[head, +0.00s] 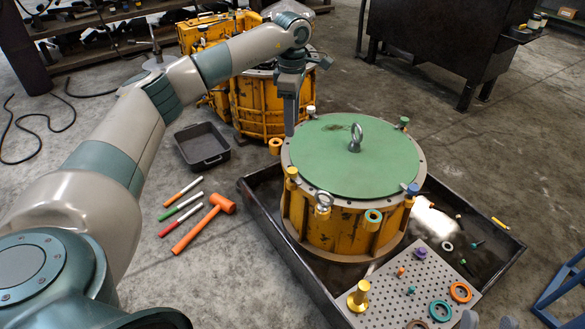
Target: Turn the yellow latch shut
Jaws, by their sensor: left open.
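A yellow-orange drum housing (325,235) with a green round lid (330,150) and a ring bolt (356,138) on top stands in a dark tray. Coloured latches sit around its rim. The yellow latch (291,176) is at the left front of the rim, a short upright piece with a rounded top. I cannot tell its exact turn. My left gripper (290,128) points down above the rim's back left edge, behind the yellow latch and apart from it. It is open, with nothing visible in it; its fingertips look small and narrow from here.
A blue latch (411,191), a teal ring latch (373,219) and a green latch (403,123) are also on the rim. A perforated plate (415,268) with rings lies at the tray's front right. An orange hammer (203,222) lies on the floor at left.

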